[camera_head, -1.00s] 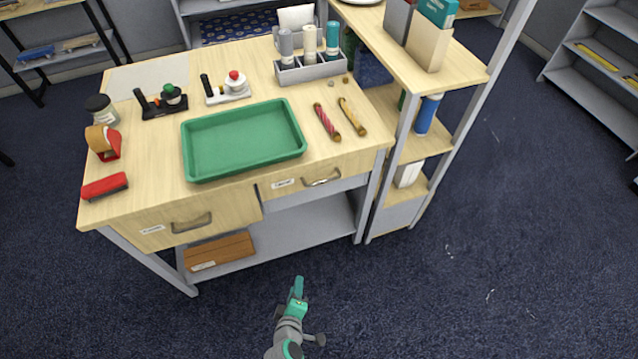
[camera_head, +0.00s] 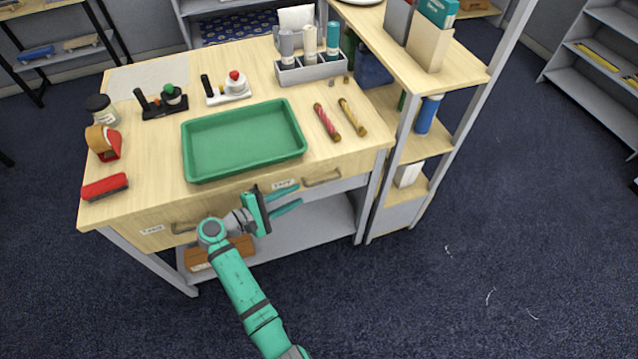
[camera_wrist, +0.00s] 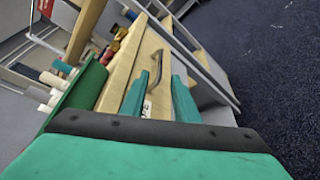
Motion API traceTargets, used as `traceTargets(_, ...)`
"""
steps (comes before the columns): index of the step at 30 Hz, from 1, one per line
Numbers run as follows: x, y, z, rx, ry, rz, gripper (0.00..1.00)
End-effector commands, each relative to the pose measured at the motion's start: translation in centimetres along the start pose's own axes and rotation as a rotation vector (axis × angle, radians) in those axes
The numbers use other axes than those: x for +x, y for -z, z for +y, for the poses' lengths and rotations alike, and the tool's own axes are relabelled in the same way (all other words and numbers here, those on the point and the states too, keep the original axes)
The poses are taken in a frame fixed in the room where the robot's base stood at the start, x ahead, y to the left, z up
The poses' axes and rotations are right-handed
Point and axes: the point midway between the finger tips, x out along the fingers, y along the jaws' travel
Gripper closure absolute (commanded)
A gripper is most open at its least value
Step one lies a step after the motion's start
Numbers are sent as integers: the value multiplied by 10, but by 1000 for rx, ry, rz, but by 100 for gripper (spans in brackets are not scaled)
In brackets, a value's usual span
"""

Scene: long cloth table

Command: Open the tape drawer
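The table has two drawers in its front edge, each with a bar handle and a small white label. The right drawer's label (camera_head: 284,184) seems to read "TAPE", but it is small; the left drawer's label (camera_head: 152,229) is hard to read. The right drawer's handle (camera_head: 322,180) shows in the head view, and that drawer looks shut. My gripper (camera_head: 299,195) is open and empty in front of the right drawer, a little left of the handle. In the wrist view my open fingers (camera_wrist: 168,74) point towards the drawer front and a handle (camera_wrist: 175,38). My arm partly hides the left drawer's handle (camera_head: 184,228).
A green tray (camera_head: 243,142) lies on the table above the drawers. A red brush-like block (camera_head: 105,187) and a tape dispenser (camera_head: 104,142) stand at the left. A shelf unit (camera_head: 425,150) adjoins the table on the right. The floor in front is clear.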

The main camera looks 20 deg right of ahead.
Motion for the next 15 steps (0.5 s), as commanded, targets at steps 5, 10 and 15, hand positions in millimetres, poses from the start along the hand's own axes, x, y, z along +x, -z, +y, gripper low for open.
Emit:
traceTargets(5, 17, -1, 1, -1, 1, -7, 72)
traceTargets(10, 47, -1, 0, -1, 2, -6, 72)
traceTargets(15, 76, -1, 1, 0, 2, -5, 72)
